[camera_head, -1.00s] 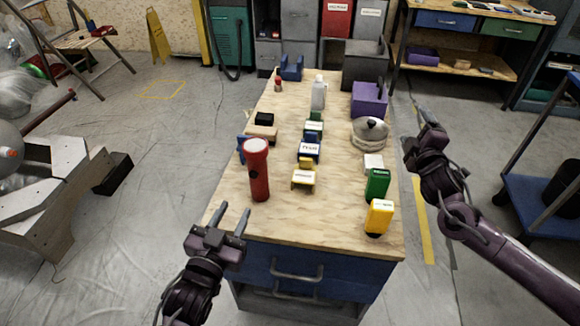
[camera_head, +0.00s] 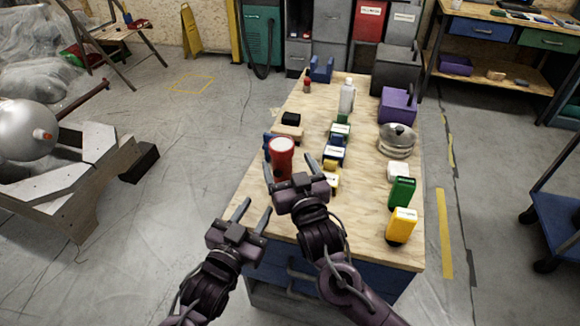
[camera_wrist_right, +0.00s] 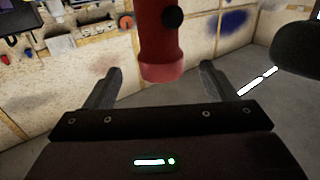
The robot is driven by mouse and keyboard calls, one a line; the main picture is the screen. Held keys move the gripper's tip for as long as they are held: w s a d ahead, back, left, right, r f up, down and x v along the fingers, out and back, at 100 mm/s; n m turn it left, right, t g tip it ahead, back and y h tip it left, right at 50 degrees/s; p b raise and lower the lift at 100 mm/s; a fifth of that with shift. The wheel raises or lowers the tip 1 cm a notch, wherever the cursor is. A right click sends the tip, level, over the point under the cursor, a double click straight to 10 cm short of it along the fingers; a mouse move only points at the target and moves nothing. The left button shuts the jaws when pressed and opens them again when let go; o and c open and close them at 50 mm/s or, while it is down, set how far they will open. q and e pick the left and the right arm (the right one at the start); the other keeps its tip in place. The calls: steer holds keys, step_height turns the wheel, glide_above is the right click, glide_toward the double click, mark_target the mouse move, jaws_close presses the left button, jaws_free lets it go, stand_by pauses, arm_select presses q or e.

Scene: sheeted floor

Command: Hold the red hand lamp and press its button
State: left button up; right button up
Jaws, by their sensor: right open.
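The red hand lamp (camera_head: 281,158) stands upright near the left edge of the table, its wide pale-topped head up. My right gripper (camera_head: 290,169) is open just in front of it and hides its lower body in the head view. In the right wrist view the lamp (camera_wrist_right: 158,42) appears between the two spread fingers (camera_wrist_right: 160,80), with a gap on each side; how deep it sits between them I cannot tell. A round black button (camera_wrist_right: 172,17) shows on its body. My left gripper (camera_head: 255,210) is open and empty at the table's front left corner.
Small yellow, blue and green items (camera_head: 334,155) stand just right of the lamp, partly behind my right gripper. A green box (camera_head: 401,192), a yellow box (camera_head: 401,226) and a lidded pot (camera_head: 397,140) line the right side. The table's (camera_head: 365,215) front middle is bare.

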mark_target(280, 146)
steer(key=x, duration=0.7)
steer(key=shift+w+a, duration=0.15)
steer(key=shift+w, duration=0.15)
arm_select(q)
steer(key=shift+c, duration=0.2)
arm_select(e)
steer(key=shift+f, duration=0.1)
steer(key=c, duration=1.2)
arm_select(q)
jaws_close()
arm_select(e)
steer(key=shift+o, duration=0.2)
